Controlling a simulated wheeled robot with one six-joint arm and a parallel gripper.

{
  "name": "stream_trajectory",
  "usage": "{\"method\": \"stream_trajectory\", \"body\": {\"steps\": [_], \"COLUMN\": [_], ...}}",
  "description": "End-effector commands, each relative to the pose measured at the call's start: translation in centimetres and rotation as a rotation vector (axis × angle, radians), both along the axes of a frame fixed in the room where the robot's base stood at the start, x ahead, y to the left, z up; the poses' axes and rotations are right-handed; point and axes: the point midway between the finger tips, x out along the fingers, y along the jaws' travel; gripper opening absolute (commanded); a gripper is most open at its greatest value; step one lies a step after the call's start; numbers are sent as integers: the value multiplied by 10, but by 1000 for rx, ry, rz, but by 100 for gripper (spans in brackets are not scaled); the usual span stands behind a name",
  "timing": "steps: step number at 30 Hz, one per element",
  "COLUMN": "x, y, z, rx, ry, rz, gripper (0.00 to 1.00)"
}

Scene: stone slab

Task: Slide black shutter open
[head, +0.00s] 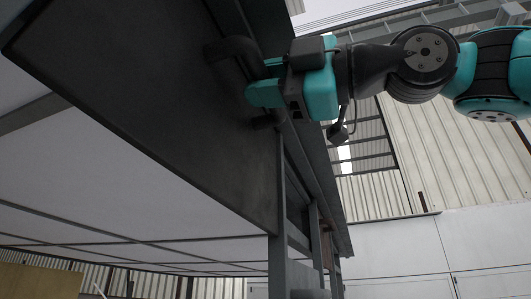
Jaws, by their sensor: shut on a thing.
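The black shutter (130,75) is a large flat dark panel that fills the upper left and middle of the head view. A thick, curved black handle (232,47) stands out from it near its right edge. My teal and black gripper (262,93) comes in from the right and is shut on the handle. The fingers and part of the handle hide the exact contact. The shutter's lower left edges are in view, and its top is cut off by the frame.
A dark grey frame (281,200) with uprights and a long rail (315,180) runs down beside the shutter. Pale ceiling panels (70,185) show at left. A corrugated wall (450,160) and a white wall (400,250) stand behind at right, apart from the arm.

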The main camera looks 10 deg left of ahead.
Motion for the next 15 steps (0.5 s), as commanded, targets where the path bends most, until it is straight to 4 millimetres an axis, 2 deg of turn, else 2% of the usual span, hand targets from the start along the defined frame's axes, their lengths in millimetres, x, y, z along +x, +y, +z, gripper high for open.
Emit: {"method": "stream_trajectory", "body": {"steps": [1, 11, 12, 15], "x": [-1, -1, -1, -1], "y": [-1, -2, -2, -2], "z": [5, 8, 9, 8], "rx": [10, 19, 20, 17], "ry": [-3, -7, -7, -7], "rz": [-1, -5, -5, -3], "gripper": [0, 0, 30, 48]}}
